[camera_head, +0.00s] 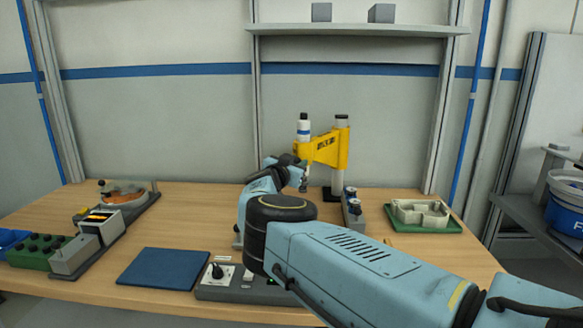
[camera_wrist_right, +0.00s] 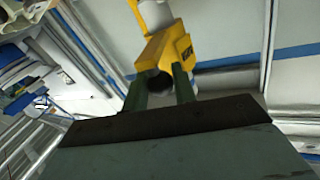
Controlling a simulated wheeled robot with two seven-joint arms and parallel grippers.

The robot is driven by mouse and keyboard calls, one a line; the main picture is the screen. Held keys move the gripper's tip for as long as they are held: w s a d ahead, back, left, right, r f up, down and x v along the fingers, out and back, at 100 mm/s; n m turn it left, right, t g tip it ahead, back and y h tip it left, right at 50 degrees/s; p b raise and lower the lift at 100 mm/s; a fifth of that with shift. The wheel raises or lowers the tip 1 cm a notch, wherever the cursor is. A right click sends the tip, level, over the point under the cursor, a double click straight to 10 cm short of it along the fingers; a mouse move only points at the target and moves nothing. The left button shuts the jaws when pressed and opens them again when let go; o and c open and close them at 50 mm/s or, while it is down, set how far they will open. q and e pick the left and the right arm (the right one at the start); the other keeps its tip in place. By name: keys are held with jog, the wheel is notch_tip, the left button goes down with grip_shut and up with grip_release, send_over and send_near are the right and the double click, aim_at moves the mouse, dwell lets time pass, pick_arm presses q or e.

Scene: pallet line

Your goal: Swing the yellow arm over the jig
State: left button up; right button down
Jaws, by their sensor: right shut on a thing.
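The yellow arm (camera_head: 330,149) reaches left from an upright grey post (camera_head: 339,165) near the back of the table. A white bottle-like part with a blue band (camera_head: 303,128) stands at its left end. My right gripper (camera_head: 299,175) is under that end. In the right wrist view, the green fingers of my gripper (camera_wrist_right: 160,86) are closed around a dark round handle (camera_wrist_right: 153,83) below the yellow arm (camera_wrist_right: 168,50). I cannot tell which fixture is the jig; my own arm hides part of the table. My left gripper is out of view.
A grey block with silver knobs (camera_head: 352,208) stands right of the post. A green tray (camera_head: 438,227) holds a pale casting (camera_head: 420,212). A blue mat (camera_head: 163,269) and a switch box (camera_head: 222,287) lie in front; a round dish fixture (camera_head: 122,195) stands left. The back middle-left is clear.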

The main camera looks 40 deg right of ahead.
jog(key=shift+w+r, duration=0.15)
jog(key=shift+r, duration=0.2)
jog(key=shift+a+r, duration=0.1)
jog(key=c, duration=1.5)
grip_release()
jog(key=shift+w, duration=0.1)
jog(key=shift+o, duration=1.3)
jog(key=shift+w, duration=0.1)
jog(key=shift+o, duration=0.4)
jog(key=shift+f, duration=0.25)
